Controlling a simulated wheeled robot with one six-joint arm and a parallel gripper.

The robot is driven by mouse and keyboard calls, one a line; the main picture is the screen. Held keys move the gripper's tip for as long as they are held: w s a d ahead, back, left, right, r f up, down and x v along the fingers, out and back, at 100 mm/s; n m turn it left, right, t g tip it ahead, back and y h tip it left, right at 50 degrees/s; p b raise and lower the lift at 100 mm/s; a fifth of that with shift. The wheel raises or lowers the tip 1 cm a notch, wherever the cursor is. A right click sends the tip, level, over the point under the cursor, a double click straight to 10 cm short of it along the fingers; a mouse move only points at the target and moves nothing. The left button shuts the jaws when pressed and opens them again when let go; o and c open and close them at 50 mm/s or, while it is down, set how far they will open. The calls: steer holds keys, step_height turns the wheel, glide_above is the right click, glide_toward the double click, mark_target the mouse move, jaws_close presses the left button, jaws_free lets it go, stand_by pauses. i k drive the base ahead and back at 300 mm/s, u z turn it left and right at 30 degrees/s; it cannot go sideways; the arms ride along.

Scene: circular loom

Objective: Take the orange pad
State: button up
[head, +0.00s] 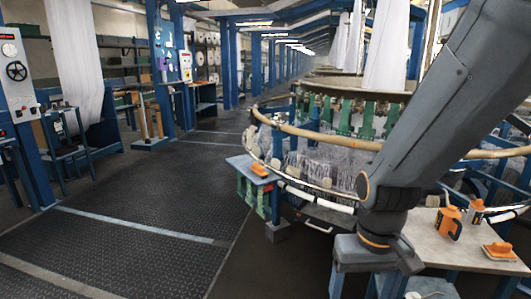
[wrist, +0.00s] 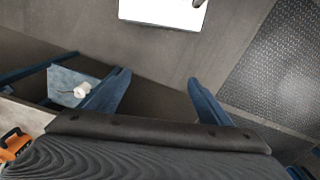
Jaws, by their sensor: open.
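Two flat orange pads with raised tops show in the head view. One pad (head: 261,170) lies on a small blue-edged stand (head: 241,163) beside the loom. The other pad (head: 499,251) lies on the pale worktable (head: 473,262) at the lower right. My gripper (wrist: 158,77) is open and empty, its two blue fingers spread over dark floor in the wrist view. In the head view my arm reaches down left of the worktable, and the fingers are hard to make out. Neither pad is between the fingers.
An orange container (head: 449,222) and a second orange-and-white item (head: 476,209) stand on the worktable. An orange thing (wrist: 14,144) shows at the wrist view's left edge. The round loom (head: 330,140) fills the middle. The dark walkway (head: 140,220) at left is clear.

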mark_target(500, 251)
steer(key=z, duration=1.8)
steer(key=i, duration=0.25)
steer(key=z, duration=1.3)
steer(key=i, duration=1.35)
steer(key=u, duration=0.25)
